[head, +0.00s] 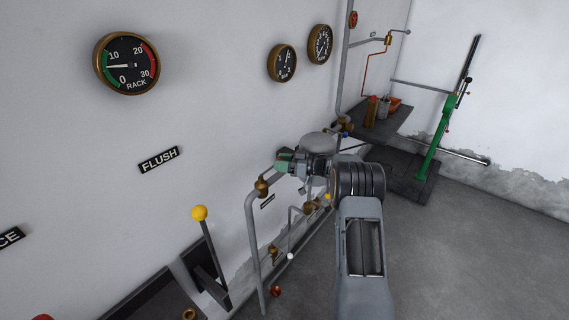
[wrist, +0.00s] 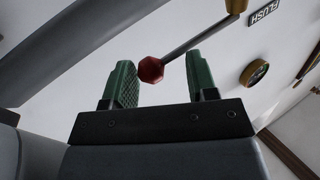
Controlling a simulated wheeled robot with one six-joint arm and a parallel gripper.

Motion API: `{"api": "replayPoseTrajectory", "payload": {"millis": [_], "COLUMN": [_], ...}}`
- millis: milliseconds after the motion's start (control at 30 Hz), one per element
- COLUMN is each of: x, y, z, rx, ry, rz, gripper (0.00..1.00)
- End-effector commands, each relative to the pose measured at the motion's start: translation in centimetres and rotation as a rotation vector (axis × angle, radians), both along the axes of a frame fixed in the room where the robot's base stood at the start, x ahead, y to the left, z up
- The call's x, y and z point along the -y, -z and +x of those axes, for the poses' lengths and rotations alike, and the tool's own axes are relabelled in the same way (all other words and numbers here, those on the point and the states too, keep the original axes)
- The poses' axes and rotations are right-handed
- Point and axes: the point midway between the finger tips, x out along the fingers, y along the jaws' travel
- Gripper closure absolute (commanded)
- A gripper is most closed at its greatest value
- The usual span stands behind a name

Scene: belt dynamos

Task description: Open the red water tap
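In the wrist view, a red faceted knob (wrist: 150,69) sits on the end of a grey rod, which runs up to a brass fitting (wrist: 236,5). It looks like the red tap's handle. My gripper (wrist: 162,75) is open, with its two green fingers apart. The knob appears in the gap, nearer the left finger; I cannot tell its exact depth, and no grip on it shows. In the head view, my gripper (head: 284,161) is beside the upright grey pipe's top, near a brass valve (head: 262,187). The red knob cannot be made out there.
A yellow-knobbed lever (head: 199,213) stands at left, near the wall. Grey pipes (head: 254,240) with brass valves run below my gripper. A red handwheel (head: 276,291) is low down. A dark bench (head: 385,124) stands behind. Open floor (head: 470,250) lies to the right.

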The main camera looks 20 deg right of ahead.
Motion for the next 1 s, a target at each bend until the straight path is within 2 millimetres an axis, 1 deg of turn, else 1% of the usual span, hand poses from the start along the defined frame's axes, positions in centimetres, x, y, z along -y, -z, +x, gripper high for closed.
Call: {"api": "replayPoseTrajectory", "payload": {"millis": [33, 167, 267, 333, 467, 700, 900, 1000], "x": [-0.4, -0.3, 0.0, 0.6, 2.8, 7.4, 10.3, 11.2], "y": [0.0, 0.1, 0.2, 0.3, 0.3, 0.3, 0.2, 0.2], "z": [0.1, 0.1, -0.1, -0.4, -1.4, -4.0, -5.7, -6.3], "rx": [0.001, -0.001, -0.002, -0.002, -0.001, 0.0, 0.002, 0.002], "ry": [-0.005, -0.004, -0.003, -0.001, 0.007, 0.009, 0.007, 0.005], "rz": [-0.001, -0.001, -0.002, -0.002, -0.002, -0.001, 0.001, 0.001], "gripper": [0.48, 0.48, 0.48, 0.48, 0.48, 0.48, 0.48, 0.48]}}
